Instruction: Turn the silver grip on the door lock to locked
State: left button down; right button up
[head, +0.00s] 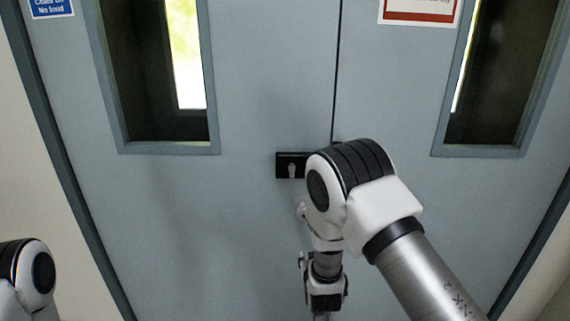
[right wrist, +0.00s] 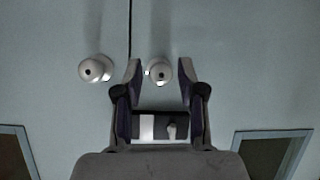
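The door lock is a small black box (head: 283,158) on the grey-blue double door, left of the centre seam in the head view. Its silver grip (head: 292,171) looks about upright. My left gripper is out of view.
Two round silver knobs, one left (right wrist: 92,69) and one right (right wrist: 160,70), show near the seam in the right wrist view. Tall windows (head: 187,125) (head: 480,125) are set in both door leaves. My right arm covers part of the door right of the lock.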

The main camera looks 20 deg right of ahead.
aim_at(292, 169)
jog(key=w+a+r+m+t+h, duration=0.1)
jog(key=w+a+r+t, duration=0.15)
jog(key=w+r, duration=0.45)
jog(key=w+a+r+m+t+h, duration=0.1)
jog(key=w+r+t, duration=0.2)
jog(key=r, duration=0.8)
jog(key=p+x, duration=0.1)
jog(key=x, duration=0.1)
jog(key=p+x, duration=0.1)
jog(key=x, duration=0.4)
jog(key=shift+w+d+f+p, duration=0.15)
jog(key=shift+w+d+p, duration=0.15)
jog(key=shift+d+p, duration=0.15)
grip_shut()
